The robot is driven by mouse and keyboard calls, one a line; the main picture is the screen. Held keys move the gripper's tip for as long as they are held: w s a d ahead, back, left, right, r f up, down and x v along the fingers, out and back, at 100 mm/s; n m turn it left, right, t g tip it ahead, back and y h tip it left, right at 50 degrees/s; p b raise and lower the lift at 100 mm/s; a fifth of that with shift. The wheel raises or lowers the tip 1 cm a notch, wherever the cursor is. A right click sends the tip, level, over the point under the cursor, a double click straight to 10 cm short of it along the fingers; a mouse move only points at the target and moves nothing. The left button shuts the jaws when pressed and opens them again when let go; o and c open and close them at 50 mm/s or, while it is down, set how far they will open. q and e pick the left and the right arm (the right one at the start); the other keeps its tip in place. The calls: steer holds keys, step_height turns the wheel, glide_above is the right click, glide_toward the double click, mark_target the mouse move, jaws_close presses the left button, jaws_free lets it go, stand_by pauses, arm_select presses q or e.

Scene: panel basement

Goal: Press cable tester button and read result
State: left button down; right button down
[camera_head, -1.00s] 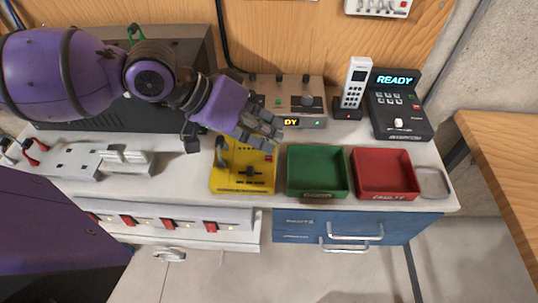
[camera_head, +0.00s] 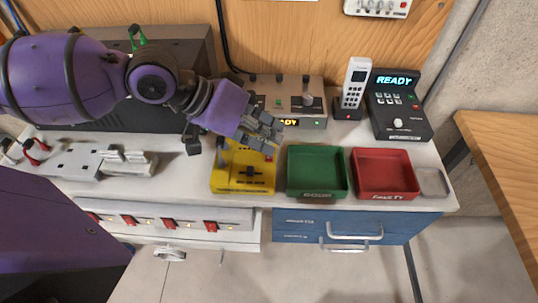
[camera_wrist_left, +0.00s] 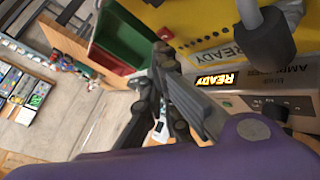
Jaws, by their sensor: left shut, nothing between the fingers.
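My left gripper (camera_head: 266,137) is shut and empty, above the back edge of a yellow device (camera_head: 243,180) and in front of a grey box (camera_head: 313,95). The grey box has knobs and an amber display, partly hidden by the gripper; in the left wrist view its display (camera_wrist_left: 215,79) reads READY. A black device (camera_head: 400,110) at the right back also shows READY, in cyan, above several small buttons. I cannot tell which is the cable tester. The shut fingers (camera_wrist_left: 170,85) show in the left wrist view, apart from the grey box. My right gripper is out of view.
A green tray (camera_head: 318,192) and a red tray (camera_head: 386,191) stand right of the yellow device. A white handset (camera_head: 354,82) stands in a cradle at the back. Power strips (camera_head: 75,162) lie at the left. A wooden table (camera_head: 505,150) is at the far right.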

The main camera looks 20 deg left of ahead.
arm_select(q)
steer(key=shift+f, duration=0.55)
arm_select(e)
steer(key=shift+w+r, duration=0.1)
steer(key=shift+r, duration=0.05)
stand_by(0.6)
arm_select(q)
steer(key=shift+r, duration=0.1)
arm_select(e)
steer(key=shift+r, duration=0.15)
arm_select(q)
steer(key=shift+r+p, duration=0.7)
steer(key=shift+p, duration=0.05)
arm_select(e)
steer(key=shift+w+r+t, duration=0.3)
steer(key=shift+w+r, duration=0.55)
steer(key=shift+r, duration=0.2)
